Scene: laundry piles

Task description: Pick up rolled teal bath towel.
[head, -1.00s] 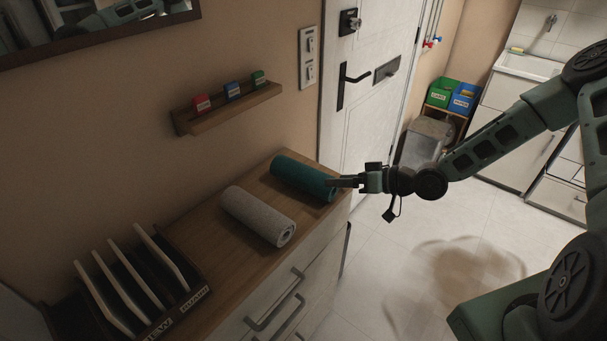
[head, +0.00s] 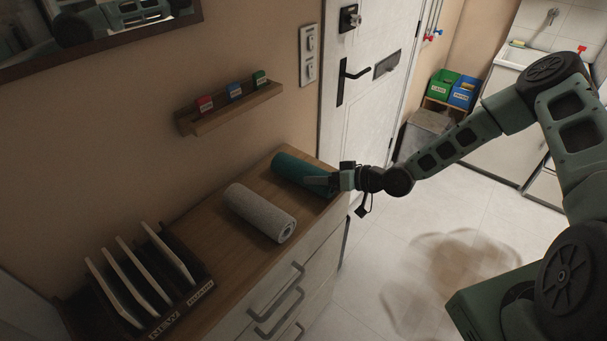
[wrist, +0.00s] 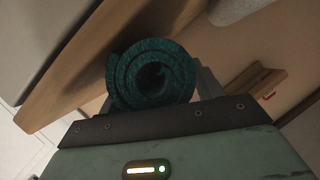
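The rolled teal bath towel (head: 296,171) lies on the wooden dresser top near its far right end. In the wrist view its spiral end (wrist: 152,75) faces the camera, just in front of the palm. My gripper (head: 318,181) reaches in from the right at the towel's near end. Its fingers stand apart on either side of the roll, with a narrow gap visible beside the right finger. The towel still rests on the dresser. The fingertips are partly hidden by the roll in the wrist view.
A rolled grey towel (head: 260,212) lies to the left on the dresser top (head: 213,232). A labelled rack with upright boards (head: 143,272) stands further left. A wall shelf (head: 232,108) with small coloured blocks is above. A door (head: 365,100) stands behind, and floor is open at right.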

